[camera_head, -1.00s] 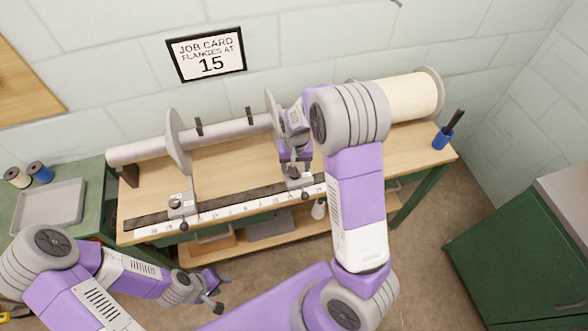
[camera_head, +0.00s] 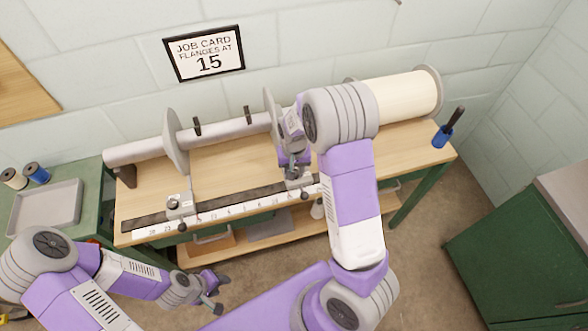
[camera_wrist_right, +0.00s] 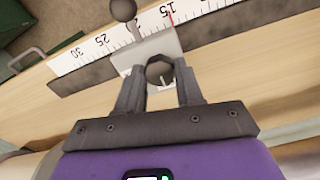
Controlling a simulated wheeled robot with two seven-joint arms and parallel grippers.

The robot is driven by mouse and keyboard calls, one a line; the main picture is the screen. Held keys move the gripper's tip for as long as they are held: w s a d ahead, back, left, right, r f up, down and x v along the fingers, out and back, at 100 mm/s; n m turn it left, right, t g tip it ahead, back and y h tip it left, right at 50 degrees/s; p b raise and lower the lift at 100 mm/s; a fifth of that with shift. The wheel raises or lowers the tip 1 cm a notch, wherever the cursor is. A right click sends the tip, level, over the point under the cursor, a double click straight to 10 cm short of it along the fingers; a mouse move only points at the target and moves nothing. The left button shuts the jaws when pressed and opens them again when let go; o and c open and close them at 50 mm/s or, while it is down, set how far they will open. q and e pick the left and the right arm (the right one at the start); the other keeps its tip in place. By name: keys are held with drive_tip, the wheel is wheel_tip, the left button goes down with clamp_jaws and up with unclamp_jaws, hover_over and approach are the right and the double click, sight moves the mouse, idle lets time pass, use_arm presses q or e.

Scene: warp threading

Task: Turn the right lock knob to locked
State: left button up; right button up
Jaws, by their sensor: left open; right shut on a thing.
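The right lock knob (camera_wrist_right: 159,68) is a dark round knob with a pale mark, on a grey slider block (camera_wrist_right: 150,48). My right gripper (camera_wrist_right: 158,80) is shut on it, one finger on each side, in the right wrist view. In the head view, the right gripper (camera_head: 293,172) is over the right slider (camera_head: 299,184), and the hand and arm partly hide the knob. The slider sits at the white scale (camera_wrist_right: 100,50), near a red line close to 15. My left gripper (camera_head: 217,291) is open and empty, low in front of the bench.
The left slider (camera_head: 180,207) with its knob sits at the left of the scale. Two grey flange discs (camera_head: 175,142) stand on the beam roller (camera_head: 225,131) behind. A cream spool (camera_head: 405,96) and blue cup (camera_head: 442,136) are at the right. A job card (camera_head: 205,53) reads 15.

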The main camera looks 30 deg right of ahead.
drive_tip(key=shift+m, duration=0.3)
drive_tip(key=m+p, duration=0.2)
drive_tip(key=m, duration=0.1)
drive_tip(key=shift+r, duration=0.15)
drive_tip(key=m+p, duration=0.3)
drive_tip(key=m, duration=0.2)
drive_tip(key=m+p, duration=0.2)
drive_tip(key=m, duration=0.2)
drive_tip(key=shift+m+p, duration=1.55)
drive_tip(key=shift+m, duration=1.05)
drive_tip(key=o, duration=1)
drive_tip(key=shift+o, duration=0.2)
